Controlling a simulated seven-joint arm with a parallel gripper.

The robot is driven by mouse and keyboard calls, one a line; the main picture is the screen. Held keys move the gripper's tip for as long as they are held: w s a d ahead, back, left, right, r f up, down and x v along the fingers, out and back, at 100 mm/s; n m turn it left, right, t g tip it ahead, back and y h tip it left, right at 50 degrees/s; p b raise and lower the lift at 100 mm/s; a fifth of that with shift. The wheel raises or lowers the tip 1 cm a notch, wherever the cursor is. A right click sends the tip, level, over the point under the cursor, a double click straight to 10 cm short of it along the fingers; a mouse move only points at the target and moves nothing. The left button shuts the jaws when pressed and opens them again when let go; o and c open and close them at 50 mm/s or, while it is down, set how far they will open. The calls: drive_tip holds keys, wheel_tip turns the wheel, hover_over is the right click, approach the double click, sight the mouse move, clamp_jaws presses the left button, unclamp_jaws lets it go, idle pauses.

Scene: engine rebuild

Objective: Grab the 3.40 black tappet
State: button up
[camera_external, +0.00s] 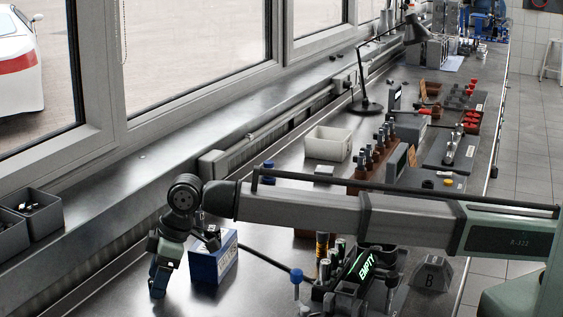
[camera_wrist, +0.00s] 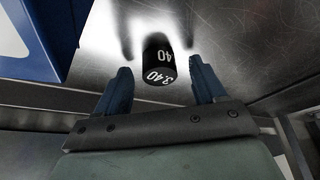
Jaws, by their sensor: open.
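The black tappet (camera_wrist: 158,58) marked "3.40" in white shows in the wrist view, standing on the shiny metal bench top. My gripper (camera_wrist: 161,72) is open, with one blue finger to the left of the tappet and one to the right. There are visible gaps between the tappet and both fingers in the picture; how deep it lies between them I cannot tell. In the external view my gripper (camera_external: 158,284) points down, low over the bench at the lower left. I cannot make out the tappet there.
A blue and white box (camera_external: 213,262) stands just right of my gripper; it fills the upper left of the wrist view (camera_wrist: 42,38). A lit "EMPTY" display (camera_external: 366,263) and a blue-topped tool (camera_external: 296,279) are farther right. The window ledge (camera_external: 100,215) runs along the left.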

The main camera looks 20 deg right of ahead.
drive_tip(key=shift+c, duration=0.2)
drive_tip(key=c, duration=1.1)
drive_tip(key=shift+r, duration=0.1)
